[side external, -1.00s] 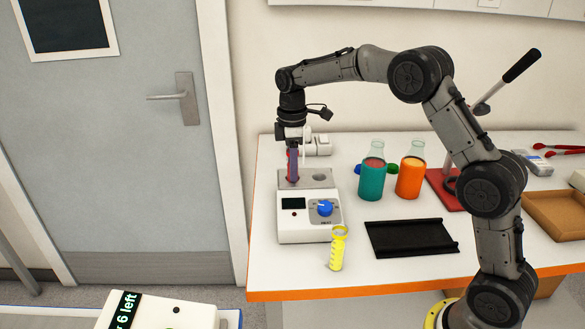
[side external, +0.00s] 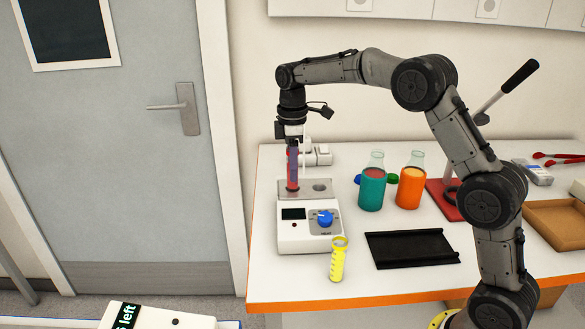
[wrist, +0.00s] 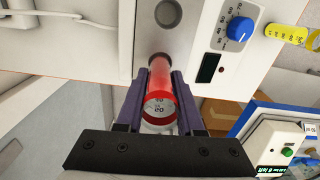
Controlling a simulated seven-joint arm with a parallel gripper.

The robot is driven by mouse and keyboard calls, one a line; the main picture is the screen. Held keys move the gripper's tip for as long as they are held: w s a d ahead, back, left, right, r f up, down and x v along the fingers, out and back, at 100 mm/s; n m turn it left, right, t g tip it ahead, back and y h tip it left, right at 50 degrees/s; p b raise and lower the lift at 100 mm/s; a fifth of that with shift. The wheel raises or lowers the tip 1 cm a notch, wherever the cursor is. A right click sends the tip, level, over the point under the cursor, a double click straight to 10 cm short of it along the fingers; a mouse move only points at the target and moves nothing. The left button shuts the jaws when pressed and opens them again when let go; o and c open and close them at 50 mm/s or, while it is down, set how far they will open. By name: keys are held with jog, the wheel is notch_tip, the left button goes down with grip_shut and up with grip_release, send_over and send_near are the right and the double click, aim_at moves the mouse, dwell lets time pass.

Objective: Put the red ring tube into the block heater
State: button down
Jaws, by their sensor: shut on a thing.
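The red ring tube (side external: 292,185), clear with red contents, is upright at the block heater's (side external: 310,232) left hole. My gripper (side external: 293,172) is shut on it, purple fingers on both sides. In the wrist view the tube (wrist: 160,86) sits between the fingers (wrist: 160,80). Its far end meets the hole in the heater's metal plate (wrist: 185,35); how deep it goes in cannot be told. The other hole (wrist: 172,14) is empty. The heater has a blue knob (side external: 325,218) and a dark display.
A yellow tube (side external: 338,260) stands in front of the heater. A black tray (side external: 411,250) lies to the right. Teal (side external: 371,188) and orange (side external: 411,187) flasks stand behind it. A white plug block (side external: 318,155) is behind the heater.

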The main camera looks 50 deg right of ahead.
jog(key=shift+c, duration=2.3)
grip_release()
